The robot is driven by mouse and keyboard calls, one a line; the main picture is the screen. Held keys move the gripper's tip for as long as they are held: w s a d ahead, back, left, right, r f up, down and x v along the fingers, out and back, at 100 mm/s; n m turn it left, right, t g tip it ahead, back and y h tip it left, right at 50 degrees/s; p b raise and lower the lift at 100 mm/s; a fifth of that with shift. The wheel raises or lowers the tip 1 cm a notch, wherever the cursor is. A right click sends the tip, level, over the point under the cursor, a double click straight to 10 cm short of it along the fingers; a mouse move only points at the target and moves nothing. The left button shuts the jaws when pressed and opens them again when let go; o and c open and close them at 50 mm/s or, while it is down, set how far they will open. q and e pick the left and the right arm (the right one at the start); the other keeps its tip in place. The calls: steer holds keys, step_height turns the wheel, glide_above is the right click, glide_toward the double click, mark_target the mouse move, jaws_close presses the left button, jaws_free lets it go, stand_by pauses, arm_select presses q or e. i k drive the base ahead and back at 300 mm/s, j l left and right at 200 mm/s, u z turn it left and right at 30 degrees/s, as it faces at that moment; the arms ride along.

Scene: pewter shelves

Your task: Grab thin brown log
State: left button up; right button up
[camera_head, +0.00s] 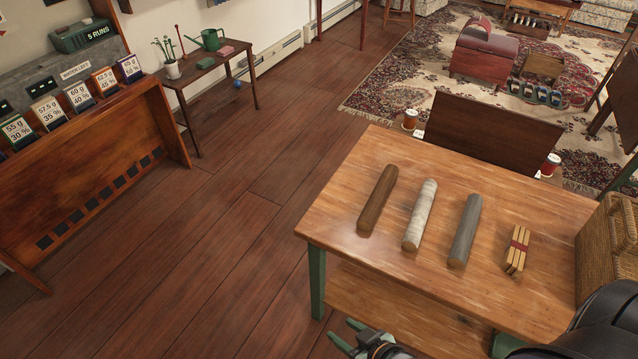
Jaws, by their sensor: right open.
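A brown log (377,200) lies on the wooden table (335,205), the leftmost of three logs there. It is slim and round and lies lengthwise away from me. A whitish log (419,215) and a grey log (465,231) lie to its right, spaced apart and roughly parallel. My right gripper (343,333) shows at the bottom edge, in front of the table's near left corner. It is open and empty, well apart from the brown log. My left gripper is out of view.
A strapped bundle of small sticks (517,250) lies right of the logs. A wicker basket (606,240) stands at the table's right end. The floor to the left is clear.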

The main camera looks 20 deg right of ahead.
mark_target(366, 221)
steer(key=i+j+u, duration=0.2)
steer(key=u, duration=0.15)
steer(key=i+j+u, duration=0.1)
steer(key=i+u, duration=0.65)
steer(key=i+j+z, duration=0.1)
steer(key=i+z, duration=0.3)
steer(key=i+j+z, duration=0.25)
steer(key=i+z, duration=0.15)
steer(key=i, duration=0.15)
steer(key=i+z, duration=0.15)
steer(key=z, duration=0.3)
steer(key=i+z, duration=0.15)
steer(key=z, duration=0.3)
steer(key=i+j+z, duration=0.15)
steer(key=z, duration=0.35)
steer(key=i+z, duration=0.1)
steer(key=z, duration=0.35)
steer(key=i+j+z, duration=0.1)
steer(key=z, duration=0.35)
steer(key=i+j+z, duration=0.15)
steer(key=z, duration=0.35)
steer(key=i+j+z, duration=0.1)
steer(key=i+z, duration=0.25)
steer(key=z, duration=0.15)
steer(key=i+j+z, duration=0.25)
steer(key=z, duration=0.25)
steer(key=i+j+z, duration=0.1)
steer(key=i, duration=0.25)
